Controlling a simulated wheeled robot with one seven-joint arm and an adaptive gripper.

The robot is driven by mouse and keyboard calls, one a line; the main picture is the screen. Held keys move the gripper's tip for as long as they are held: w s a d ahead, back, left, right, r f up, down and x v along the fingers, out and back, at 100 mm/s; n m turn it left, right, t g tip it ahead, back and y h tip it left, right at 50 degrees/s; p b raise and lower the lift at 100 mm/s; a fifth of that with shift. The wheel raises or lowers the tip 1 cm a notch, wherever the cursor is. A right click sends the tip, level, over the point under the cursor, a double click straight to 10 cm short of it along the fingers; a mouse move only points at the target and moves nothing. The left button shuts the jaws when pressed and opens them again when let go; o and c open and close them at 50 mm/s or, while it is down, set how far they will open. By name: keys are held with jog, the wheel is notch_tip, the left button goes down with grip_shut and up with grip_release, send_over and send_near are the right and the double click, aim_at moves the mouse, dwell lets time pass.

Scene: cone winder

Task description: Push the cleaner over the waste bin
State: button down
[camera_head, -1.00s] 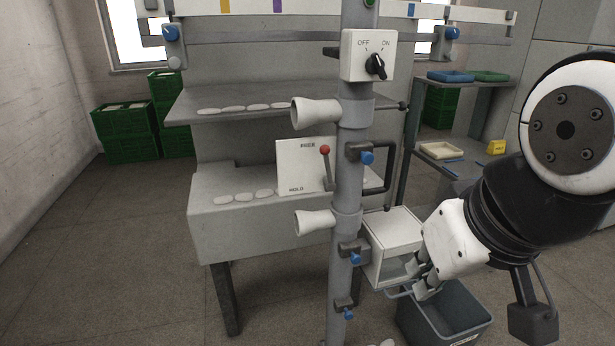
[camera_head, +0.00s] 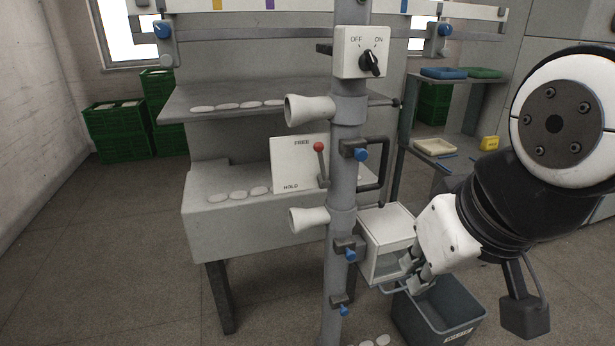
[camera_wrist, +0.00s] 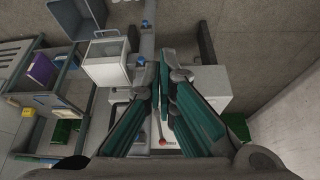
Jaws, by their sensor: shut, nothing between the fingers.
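The cleaner is a grey upright column (camera_head: 345,190) with pale nozzles (camera_head: 310,218), a black handle (camera_head: 383,170) and a white box (camera_head: 386,222) low on its right side. The box also shows in the wrist view (camera_wrist: 105,50). The grey waste bin (camera_head: 440,310) stands on the floor, below and right of the box; the column stands left of it. My gripper (camera_head: 410,275) is shut and empty, pointing down beside the box's right side; contact cannot be told. In the wrist view my closed fingers (camera_wrist: 163,75) lie right of the box.
A FREE/HOLD plate (camera_head: 298,165) has its red-tipped lever up near FREE. An OFF/ON switch (camera_head: 361,52) sits higher on the column. The grey machine (camera_head: 255,225) stands behind. Green crates (camera_head: 118,132) are at the back left, a shelf with trays (camera_head: 437,147) at the right.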

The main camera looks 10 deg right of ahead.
jog(key=c, duration=2.1)
grip_release()
jog(key=o, duration=0.6)
jog(key=w, duration=0.2)
jog(key=w+d, duration=0.1)
jog(key=shift+w+d+f+t+b, duration=0.1)
jog(key=shift+w+f+t+b, duration=0.2)
jog(key=shift+f+b, duration=0.1)
jog(key=m+t+h+b, duration=0.1)
jog(key=t+h+b, duration=0.1)
jog(key=t+b, duration=0.9)
send_near(386, 159)
jog(key=shift+t, duration=0.6)
jog(key=w, duration=0.7)
jog(key=w+d+p, duration=0.1)
jog(key=w, duration=0.3)
jog(key=shift+d+f, duration=0.1)
jog(key=shift+f, duration=0.3)
grip_shut()
